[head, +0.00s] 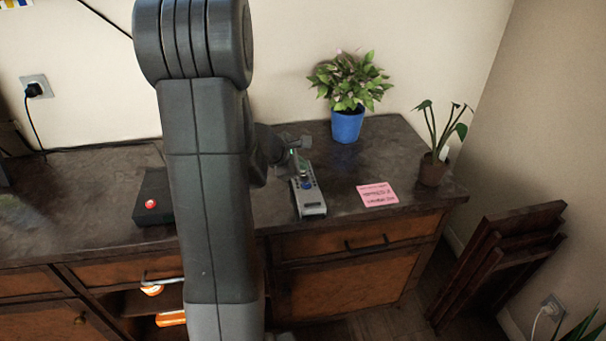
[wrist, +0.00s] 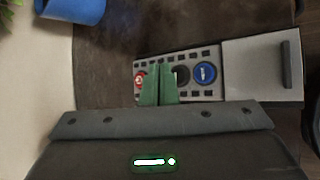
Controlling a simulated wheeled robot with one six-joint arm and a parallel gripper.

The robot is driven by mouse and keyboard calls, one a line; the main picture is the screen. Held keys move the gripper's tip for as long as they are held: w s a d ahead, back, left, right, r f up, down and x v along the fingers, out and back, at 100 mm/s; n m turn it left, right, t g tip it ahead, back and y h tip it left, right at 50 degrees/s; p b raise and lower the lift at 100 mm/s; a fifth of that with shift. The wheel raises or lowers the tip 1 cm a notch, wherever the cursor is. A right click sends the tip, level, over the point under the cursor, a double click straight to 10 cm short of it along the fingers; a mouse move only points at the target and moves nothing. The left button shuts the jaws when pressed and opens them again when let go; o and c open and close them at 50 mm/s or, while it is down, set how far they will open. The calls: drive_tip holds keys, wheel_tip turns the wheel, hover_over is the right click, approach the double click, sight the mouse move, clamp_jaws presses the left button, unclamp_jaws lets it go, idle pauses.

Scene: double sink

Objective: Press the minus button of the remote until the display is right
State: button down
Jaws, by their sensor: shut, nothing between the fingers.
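The remote (head: 311,201) lies on the dark counter, a long grey device. In the wrist view its button face (wrist: 213,57) shows small dark keys, a red round button (wrist: 139,79), a dark round spot (wrist: 182,75) and a blue round button (wrist: 205,73) with a white bar. Its plain grey end (wrist: 262,68) has a dark narrow strip; I cannot make out any display reading. My gripper (wrist: 159,86) is shut and empty, its green fingertips over the face between the red button and the dark spot. It also shows above the remote's far end in the head view; contact is unclear.
A pink note (head: 377,194) with unreadable writing lies right of the remote. A blue-potted plant (head: 347,125) stands behind and a brown-potted plant (head: 433,170) at the right edge. A black box with a red button (head: 151,204) sits left, partly behind my arm.

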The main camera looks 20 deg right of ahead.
sight(301, 178)
wheel_tip(301, 178, up, 4)
drive_tip(key=p, duration=0.2)
drive_tip(key=shift+p, duration=0.3)
idle(0.4)
drive_tip(key=shift+f+b, duration=0.65)
drive_tip(key=shift+f, duration=0.1)
drive_tip(key=r+p, duration=0.1)
drive_tip(key=p, duration=0.2)
wheel_tip(301, 178, up, 4)
drive_tip(key=p, duration=0.3)
drive_tip(key=shift+r, duration=0.25)
drive_tip(key=shift+w+f, duration=0.1)
